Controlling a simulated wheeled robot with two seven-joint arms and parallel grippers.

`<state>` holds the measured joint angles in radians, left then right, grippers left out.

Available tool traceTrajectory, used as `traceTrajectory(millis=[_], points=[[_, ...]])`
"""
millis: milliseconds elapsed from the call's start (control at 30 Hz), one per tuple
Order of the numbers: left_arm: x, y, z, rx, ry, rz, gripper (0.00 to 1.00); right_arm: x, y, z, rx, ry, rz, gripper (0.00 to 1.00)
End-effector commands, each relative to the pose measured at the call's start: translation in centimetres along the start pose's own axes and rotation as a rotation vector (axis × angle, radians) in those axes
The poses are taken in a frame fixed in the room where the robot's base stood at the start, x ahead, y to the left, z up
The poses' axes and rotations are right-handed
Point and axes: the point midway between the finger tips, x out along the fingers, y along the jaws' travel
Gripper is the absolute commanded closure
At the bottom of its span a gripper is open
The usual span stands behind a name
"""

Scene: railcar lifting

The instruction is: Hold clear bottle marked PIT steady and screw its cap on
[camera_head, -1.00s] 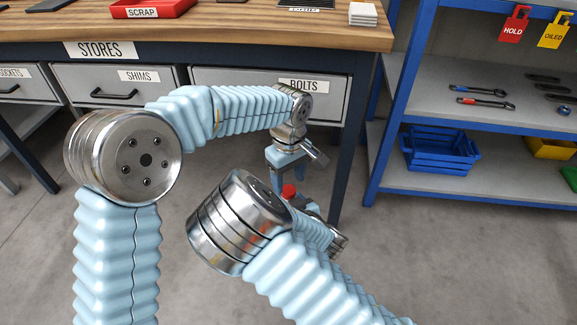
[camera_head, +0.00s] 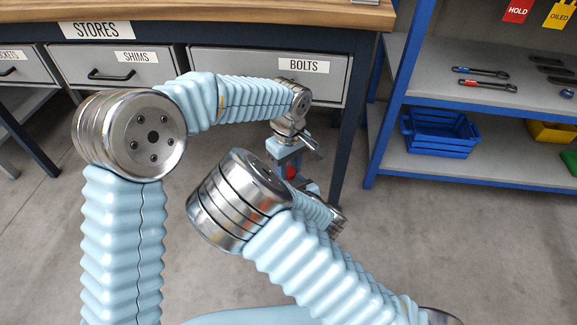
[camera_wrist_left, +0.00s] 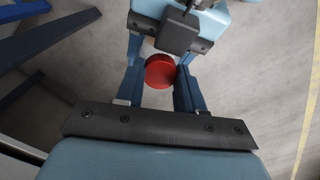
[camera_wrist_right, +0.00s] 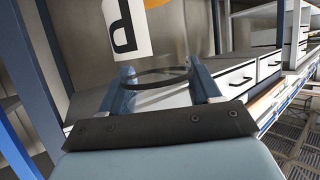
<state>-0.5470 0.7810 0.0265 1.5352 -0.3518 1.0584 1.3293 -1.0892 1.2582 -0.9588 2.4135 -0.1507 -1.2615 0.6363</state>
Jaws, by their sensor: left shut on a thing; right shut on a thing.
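My left gripper (camera_head: 288,170) points down in the head view, and the red cap (camera_head: 291,173) shows between its fingers. In the left wrist view the round cap (camera_wrist_left: 160,70) sits between the blue fingers of the left gripper (camera_wrist_left: 158,84), which is shut on it. My right gripper (camera_wrist_right: 163,82) is shut on the clear bottle; a dark round rim of the bottle (camera_wrist_right: 158,77) spans its fingers. The right gripper lies just below the left one, mostly hidden by my arm in the head view. Whether the cap touches the bottle's neck is hidden.
A workbench with drawers (camera_head: 320,90) stands behind my left arm. A blue shelf rack (camera_head: 480,180) with a blue crate (camera_head: 438,133) and wrenches (camera_head: 485,78) is at the right. Open floor lies below right.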

Motion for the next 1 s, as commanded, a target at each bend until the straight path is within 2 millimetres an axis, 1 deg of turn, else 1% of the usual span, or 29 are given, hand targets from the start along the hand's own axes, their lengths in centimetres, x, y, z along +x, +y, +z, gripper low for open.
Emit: traceTrajectory(millis=[67,133,300,400,500,700,733,867,900,1000], points=[[-0.02,0.02,-0.02,0.019,0.000,0.001,0.99,0.00,-0.03,-0.01,0.000,0.000,-0.001,1.00],[-0.01,0.02,-0.03,0.100,0.000,0.001,0.99,0.00,-0.03,-0.01,0.000,0.000,-0.001,1.00],[0.02,0.02,-0.05,0.430,0.002,0.002,0.99,0.00,-0.05,0.00,-0.001,0.000,-0.001,1.00],[0.02,0.02,-0.05,0.554,0.003,0.002,0.99,0.00,-0.05,0.00,-0.001,0.000,-0.001,1.00],[0.02,0.02,-0.06,0.593,0.003,0.001,0.99,0.00,-0.05,0.00,-0.001,0.000,-0.001,1.00],[0.01,0.03,-0.05,0.591,0.004,0.002,0.99,-0.01,-0.06,0.01,-0.001,0.000,-0.002,1.00],[0.00,0.04,-0.05,0.591,0.004,0.002,0.60,-0.01,-0.06,0.01,-0.001,0.000,-0.002,1.00],[0.01,0.03,-0.04,0.590,0.003,0.002,0.40,0.00,-0.05,0.00,-0.001,0.000,-0.001,1.00],[0.01,0.03,-0.03,0.590,0.003,0.001,0.37,0.00,-0.04,0.00,-0.001,0.000,-0.001,1.00],[0.01,0.02,-0.02,0.590,0.003,0.001,0.37,0.00,-0.04,0.00,0.000,0.000,-0.001,1.00]])
